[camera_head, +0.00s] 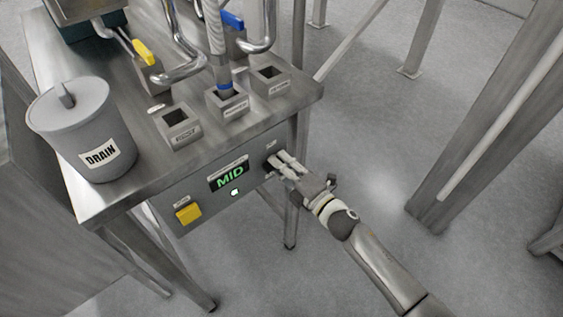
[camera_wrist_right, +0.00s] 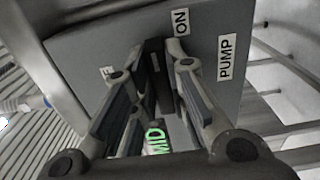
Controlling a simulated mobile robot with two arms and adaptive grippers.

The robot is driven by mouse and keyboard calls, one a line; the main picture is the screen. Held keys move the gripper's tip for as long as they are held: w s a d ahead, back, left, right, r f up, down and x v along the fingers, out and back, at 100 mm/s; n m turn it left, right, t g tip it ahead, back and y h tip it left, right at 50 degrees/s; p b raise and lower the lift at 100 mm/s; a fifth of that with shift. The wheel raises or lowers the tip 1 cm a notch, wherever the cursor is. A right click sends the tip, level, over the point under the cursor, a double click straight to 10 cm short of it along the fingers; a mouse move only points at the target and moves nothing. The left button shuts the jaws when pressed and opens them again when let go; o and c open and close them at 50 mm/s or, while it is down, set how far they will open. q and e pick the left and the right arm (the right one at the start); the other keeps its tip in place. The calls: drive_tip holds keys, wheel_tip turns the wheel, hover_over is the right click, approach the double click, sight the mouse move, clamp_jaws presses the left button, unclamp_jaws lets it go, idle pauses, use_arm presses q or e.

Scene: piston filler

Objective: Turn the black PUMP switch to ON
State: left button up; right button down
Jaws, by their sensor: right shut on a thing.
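The black PUMP switch (camera_wrist_right: 155,62) is between the fingers of my right gripper (camera_wrist_right: 150,75) in the right wrist view. The fingers are shut on it. The ON label (camera_wrist_right: 181,22) and the PUMP label (camera_wrist_right: 227,57) are readable beside it; another label at the left is partly hidden by a finger. In the head view, my right gripper (camera_head: 277,163) reaches the right end of the front panel, and its fingers cover most of the switch. Which label the switch points to is hard to tell. My left gripper is not in view.
The panel (camera_head: 215,206) carries a green MID display (camera_head: 230,177) and a yellow button (camera_head: 188,213). On the steel table stand a grey DRAIN container (camera_head: 85,130), several square sockets and bent pipes with yellow (camera_head: 144,52) and blue (camera_head: 232,19) handles.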

idle(0.5)
drive_tip(key=c, duration=1.4)
unclamp_jaws()
drive_tip(key=shift+c, duration=0.2)
drive_tip(key=v, duration=1.2)
